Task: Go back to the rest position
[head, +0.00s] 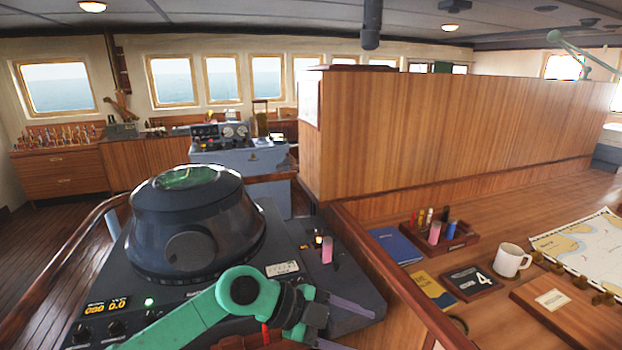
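My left arm comes in from the bottom left, green with a dark wrist, low over the front right of the dark radar console (232,300). My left gripper (357,333) points right, beside the wooden edge of the chart table. Its two grey fingers are spread apart with nothing seen between them; the lower finger is partly cut off by the bottom edge. My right gripper is not in view.
A pink cylinder (327,250) stands on the console. On the chart table (480,237) are a tray of pens (460,241), a blue book (394,246), a white mug (511,261), a dark box marked 4 (471,282) and a chart (590,247). A wooden partition (450,130) rises behind.

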